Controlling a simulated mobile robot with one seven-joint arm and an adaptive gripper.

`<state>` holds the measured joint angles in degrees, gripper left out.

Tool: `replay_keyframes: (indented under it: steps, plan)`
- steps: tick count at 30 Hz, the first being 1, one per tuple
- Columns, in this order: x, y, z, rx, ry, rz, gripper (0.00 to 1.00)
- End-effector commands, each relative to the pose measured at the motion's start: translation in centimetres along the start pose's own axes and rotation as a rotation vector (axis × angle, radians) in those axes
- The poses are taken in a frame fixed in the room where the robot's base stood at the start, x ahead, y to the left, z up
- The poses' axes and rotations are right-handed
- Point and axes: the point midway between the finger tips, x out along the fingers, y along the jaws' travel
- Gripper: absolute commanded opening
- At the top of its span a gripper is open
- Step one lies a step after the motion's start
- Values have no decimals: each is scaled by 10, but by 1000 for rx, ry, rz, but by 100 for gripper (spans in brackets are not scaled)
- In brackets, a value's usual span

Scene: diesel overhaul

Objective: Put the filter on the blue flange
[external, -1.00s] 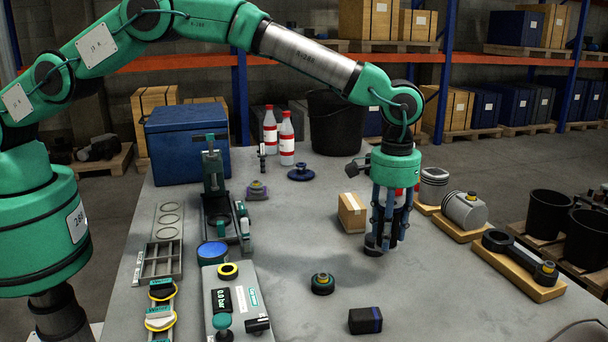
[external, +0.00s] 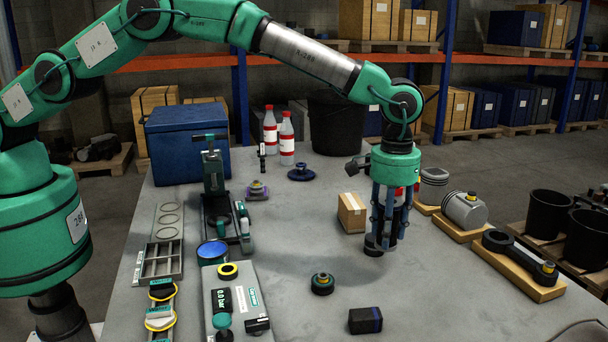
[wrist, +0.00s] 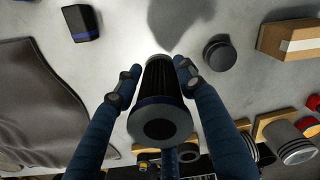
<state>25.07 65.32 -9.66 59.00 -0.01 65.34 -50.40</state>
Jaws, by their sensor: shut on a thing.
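The filter (wrist: 163,85) is a dark pleated cylinder with a dark blue band and a grey end cap with a round centre.
A cardboard box (external: 352,212) stands just left of my gripper. A dark round piece (wrist: 219,53) lies beside the filter in the wrist view. White bottles (external: 287,140) stand behind the flange.

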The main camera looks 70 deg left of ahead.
Motion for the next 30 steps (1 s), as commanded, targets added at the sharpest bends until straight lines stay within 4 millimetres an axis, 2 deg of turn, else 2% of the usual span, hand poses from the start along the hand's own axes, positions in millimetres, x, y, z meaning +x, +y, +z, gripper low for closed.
replay_keyframes:
  steps: [5,11,17,21,30]
  plan:
    - [-1,-16,-14,-46,1,1,7]
    - [-2,-60,-44,-166,0,0,7]
    - [-4,-127,-82,-348,0,1,7]
    - [-4,-179,-107,-488,-1,1,7]
    - [-4,-297,-144,-790,-2,0,7]
